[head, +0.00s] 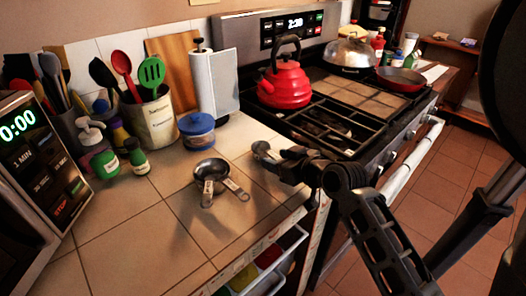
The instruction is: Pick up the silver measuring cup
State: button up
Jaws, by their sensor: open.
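Silver measuring cups (210,169) sit on the tiled counter left of centre. A round bowl shows, with two flat metal handles pointing toward the front, one to the right of the other. The handles suggest nested or overlapping cups, but I cannot tell how they lie. My gripper (277,162) is open, to the right of the cups and apart from them, over the counter's right edge beside the stove. A small rounded grey shape (262,149) shows at its left end; I cannot tell whether it is a fingertip or another cup.
A blue-lidded tub (197,131), paper towel roll (213,85) and utensil crock (152,122) stand behind the cups. The stove (330,128) with a red kettle (284,84) is at the right. An open drawer (270,262) is below. The front-left counter is clear.

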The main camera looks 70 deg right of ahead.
aim_at(279, 158)
grip_shut()
dwell(0.6)
jog(key=shift+r, duration=0.1)
jog(key=shift+r, duration=0.3)
notch_tip(279, 158, up, 4)
jog(key=shift+d+f, duration=0.15)
jog(key=shift+f, duration=0.05)
jog(key=s+d+r, duration=0.6)
jog(key=s, duration=0.3)
jog(key=shift+s+d+r, duration=0.2)
jog(key=shift+d+r, duration=0.05)
jog(key=shift+d, duration=0.05)
